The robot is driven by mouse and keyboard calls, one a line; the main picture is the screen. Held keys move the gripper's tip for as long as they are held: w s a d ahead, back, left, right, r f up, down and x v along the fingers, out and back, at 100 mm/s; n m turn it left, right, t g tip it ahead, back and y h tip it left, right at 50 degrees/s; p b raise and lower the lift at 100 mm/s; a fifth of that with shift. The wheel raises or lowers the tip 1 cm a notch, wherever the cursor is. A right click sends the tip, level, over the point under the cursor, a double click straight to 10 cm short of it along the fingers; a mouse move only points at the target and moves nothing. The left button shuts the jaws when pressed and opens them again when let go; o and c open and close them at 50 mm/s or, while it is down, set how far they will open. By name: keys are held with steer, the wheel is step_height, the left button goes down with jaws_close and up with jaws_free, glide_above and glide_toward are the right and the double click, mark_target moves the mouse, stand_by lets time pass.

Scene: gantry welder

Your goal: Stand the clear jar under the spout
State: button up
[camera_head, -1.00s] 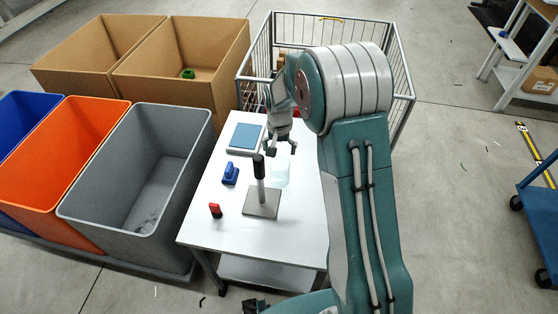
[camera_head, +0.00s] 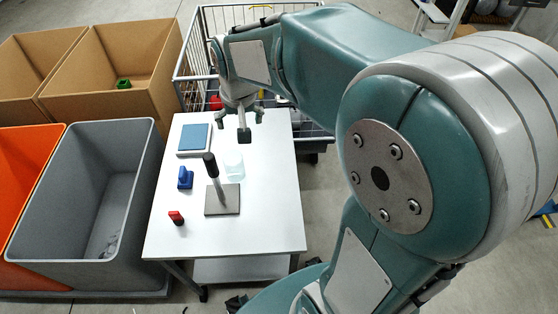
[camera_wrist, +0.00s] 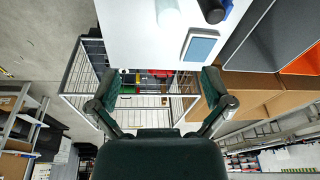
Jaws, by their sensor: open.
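The clear jar (camera_head: 234,166) stands upright on the white table (camera_head: 268,219), just behind the stand's base plate; whether they touch is unclear. The stand (camera_head: 222,202) has a flat grey plate, an upright post and a black top (camera_head: 210,163), left of the jar in the head view. I cannot clearly make out a spout. My gripper (camera_head: 240,124) is open and empty, above and behind the jar. In the wrist view the gripper (camera_wrist: 161,80) has its fingers wide apart, and the pale jar (camera_wrist: 168,14) shows at the top edge.
A blue-topped pad (camera_head: 194,139), a blue object (camera_head: 185,178) and a red object (camera_head: 176,217) lie along the table's left side. A wire cage (camera_head: 196,68) stands behind. A grey bin (camera_head: 60,220) is on the left. The table's front right is clear.

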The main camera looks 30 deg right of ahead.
steer(key=s+r+n+t, duration=0.1)
steer(key=s+r+t, duration=0.15)
steer(key=s, duration=0.65)
steer(key=s+r+n+t, duration=0.1)
steer(key=s+r, duration=0.2)
steer(key=s, duration=0.6)
steer(key=w+d+f+n+t+h, duration=0.15)
steer(key=w+d+f, duration=0.35)
steer(key=w, duration=0.5)
steer(key=w+d+f+n+t, duration=0.25)
steer(key=w+d+f, duration=0.25)
steer(key=w, duration=0.5)
steer(key=n+y, duration=0.4)
steer(key=y, duration=0.6)
glide_toward(241, 163)
steer(key=x, duration=0.3)
steer(key=shift+t, duration=0.25)
steer(key=x, duration=0.5)
steer(key=shift+s+f, duration=0.1)
steer(key=shift+f, duration=0.05)
steer(key=shift+x, duration=2.7)
steer(key=shift+d+h, duration=0.1)
steer(key=shift+h, duration=0.15)
steer(key=c, duration=1.1)
